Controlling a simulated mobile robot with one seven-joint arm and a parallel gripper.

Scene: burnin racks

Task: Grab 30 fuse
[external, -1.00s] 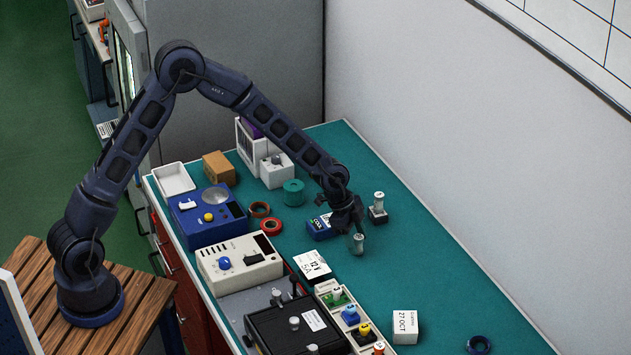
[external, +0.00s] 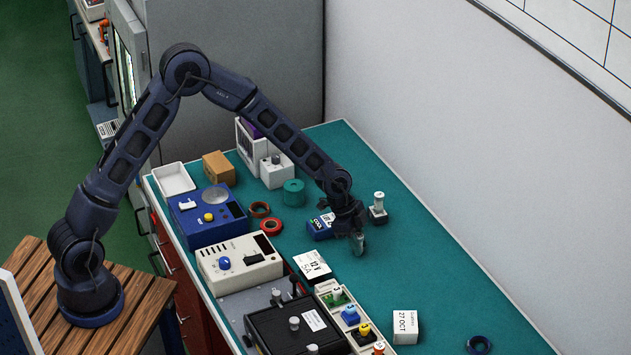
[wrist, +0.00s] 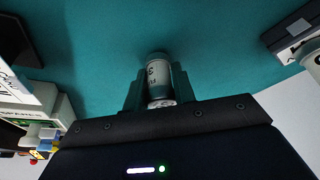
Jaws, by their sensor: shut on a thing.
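The fuse is a small pale cylinder with dark print, including a "3"; the rest of the print is hard to read. It shows between my fingers in the wrist view (wrist: 158,72) and below my arm's end in the external view (external: 358,249). My gripper (external: 356,238) is shut on it, with one finger on each side in the wrist view (wrist: 157,88). The fuse is at or just above the green mat; I cannot tell whether it touches. A similar pale cylinder (external: 379,198) stands in a dark holder to the right of my gripper.
A blue box (external: 320,230) sits close on the left of my gripper. A white date block (external: 405,325) stands front right.

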